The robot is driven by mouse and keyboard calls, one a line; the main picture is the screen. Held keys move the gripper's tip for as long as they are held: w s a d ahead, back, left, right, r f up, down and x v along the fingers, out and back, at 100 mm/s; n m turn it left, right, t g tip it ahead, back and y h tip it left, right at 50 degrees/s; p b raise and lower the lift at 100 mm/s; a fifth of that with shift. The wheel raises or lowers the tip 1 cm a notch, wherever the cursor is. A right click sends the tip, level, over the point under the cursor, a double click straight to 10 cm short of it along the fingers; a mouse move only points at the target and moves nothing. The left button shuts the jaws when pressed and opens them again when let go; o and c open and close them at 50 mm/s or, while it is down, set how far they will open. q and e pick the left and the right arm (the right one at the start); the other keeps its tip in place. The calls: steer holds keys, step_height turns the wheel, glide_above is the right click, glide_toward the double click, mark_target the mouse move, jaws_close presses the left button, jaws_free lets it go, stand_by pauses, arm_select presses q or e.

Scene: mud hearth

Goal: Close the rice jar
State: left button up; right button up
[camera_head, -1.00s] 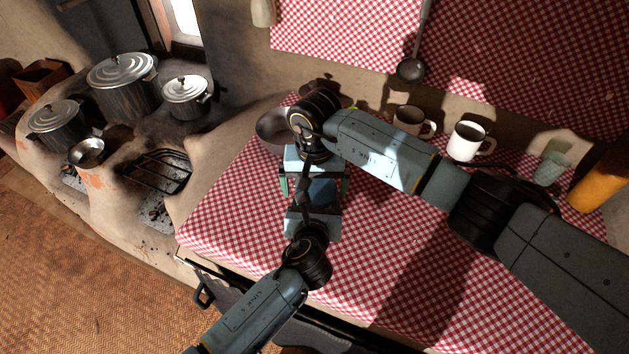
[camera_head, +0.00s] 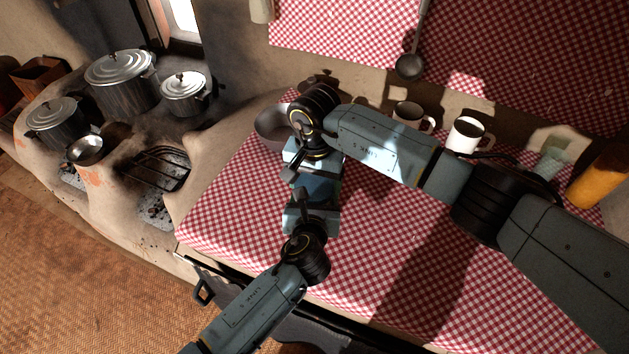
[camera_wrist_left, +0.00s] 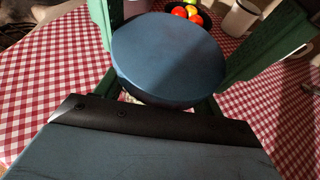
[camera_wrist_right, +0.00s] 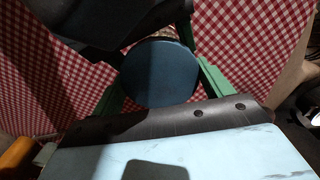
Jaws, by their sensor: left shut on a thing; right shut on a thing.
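A round blue lid (camera_wrist_left: 168,58) fills the space between the green fingers of my left gripper (camera_wrist_left: 172,70); it also shows in the right wrist view (camera_wrist_right: 160,72). In the head view the blue top (camera_head: 318,188) shows between the two gripper bodies. My left gripper (camera_head: 309,200) comes from below and is shut on the lid. My right gripper (camera_head: 314,172) comes from above on the same spot and appears shut on the rice jar. The jar's body is hidden by the lid and grippers, so I cannot tell how the lid sits on it.
A metal bowl (camera_head: 272,127) stands close behind my grippers. A dark-inside cup (camera_head: 407,113) and a white mug (camera_head: 466,135) stand at the back of the checked tablecloth (camera_head: 232,222). An orange jar (camera_head: 597,183) is at right. The stove with lidded pots (camera_head: 122,80) is left.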

steer(key=shift+a+r, duration=0.15)
steer(key=shift+a, duration=0.2)
steer(key=o, duration=0.8)
steer(key=shift+o, duration=1.4)
steer(key=shift+d, duration=0.15)
steer(key=shift+d+r, duration=0.1)
steer(key=shift+r, duration=2.1)
step_height(320, 180, up, 4)
steer(key=n, duration=0.3)
steer(key=shift+s+d+r, duration=0.1)
steer(key=shift+d+r, duration=0.05)
